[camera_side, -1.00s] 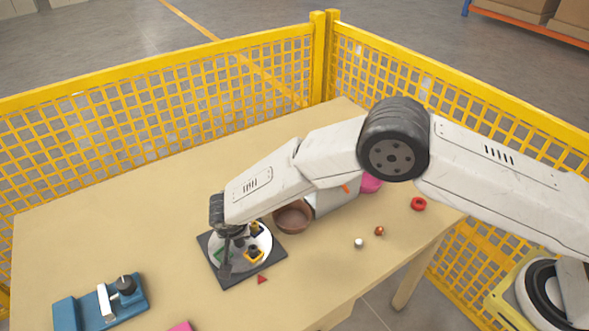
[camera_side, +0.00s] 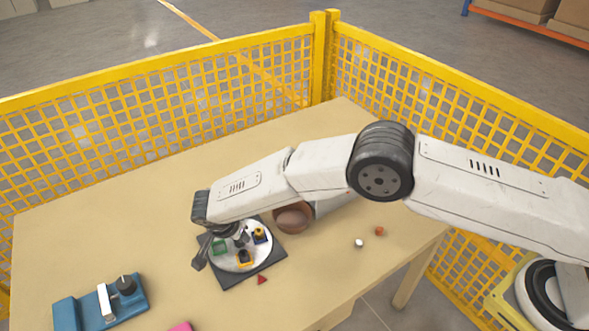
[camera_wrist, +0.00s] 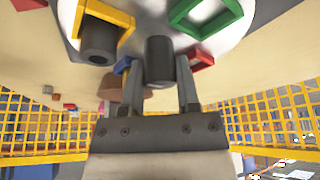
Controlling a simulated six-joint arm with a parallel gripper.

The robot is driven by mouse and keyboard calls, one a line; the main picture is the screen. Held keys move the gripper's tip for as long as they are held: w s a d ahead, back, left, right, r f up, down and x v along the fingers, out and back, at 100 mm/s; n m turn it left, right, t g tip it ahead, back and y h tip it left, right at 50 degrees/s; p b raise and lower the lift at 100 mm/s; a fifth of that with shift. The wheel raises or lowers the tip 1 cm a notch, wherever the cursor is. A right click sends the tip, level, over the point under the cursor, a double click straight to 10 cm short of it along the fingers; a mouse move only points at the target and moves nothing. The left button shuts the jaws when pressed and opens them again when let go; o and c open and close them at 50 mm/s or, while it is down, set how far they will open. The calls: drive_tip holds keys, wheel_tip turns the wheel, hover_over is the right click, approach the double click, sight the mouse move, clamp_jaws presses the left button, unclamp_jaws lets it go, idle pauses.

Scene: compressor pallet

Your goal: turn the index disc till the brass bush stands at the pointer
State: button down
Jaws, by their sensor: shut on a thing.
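The index disc (camera_side: 228,262) is white and round, on a dark square base (camera_side: 265,262). It bears coloured frames: green (camera_side: 219,246), yellow (camera_side: 246,258), blue (camera_side: 260,237), and red, seen in the wrist view (camera_wrist: 203,62). A dark bush (camera_wrist: 100,42) stands in the yellow frame. A small brass-coloured piece (camera_side: 259,231), seemingly the brass bush, stands at the blue frame, right of the disc's middle. The red triangular pointer (camera_side: 262,280) lies at the base's front edge, apart from that piece. My gripper (camera_wrist: 161,72) is shut on a dark grey upright post (camera_wrist: 160,58) on the disc.
A brown bowl (camera_side: 292,218) stands close behind the base, under my arm. A blue fixture with a black knob (camera_side: 124,286) is at front left. Yellow mesh fencing (camera_side: 200,92) bounds the table.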

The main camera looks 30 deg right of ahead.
drive_tip(key=shift+m+g+h, duration=0.3)
drive_tip(key=shift+m+g, duration=0.5)
drive_tip(key=shift+m, duration=1.4)
drive_tip(key=shift+m+g, duration=0.8)
drive_tip(key=shift+m, duration=1.6)
drive_tip(key=shift+c, duration=1.6)
unclamp_jaws()
drive_tip(key=shift+r, duration=0.1)
drive_tip(key=shift+v, duration=1.5)
drive_tip(key=shift+r, duration=3.4)
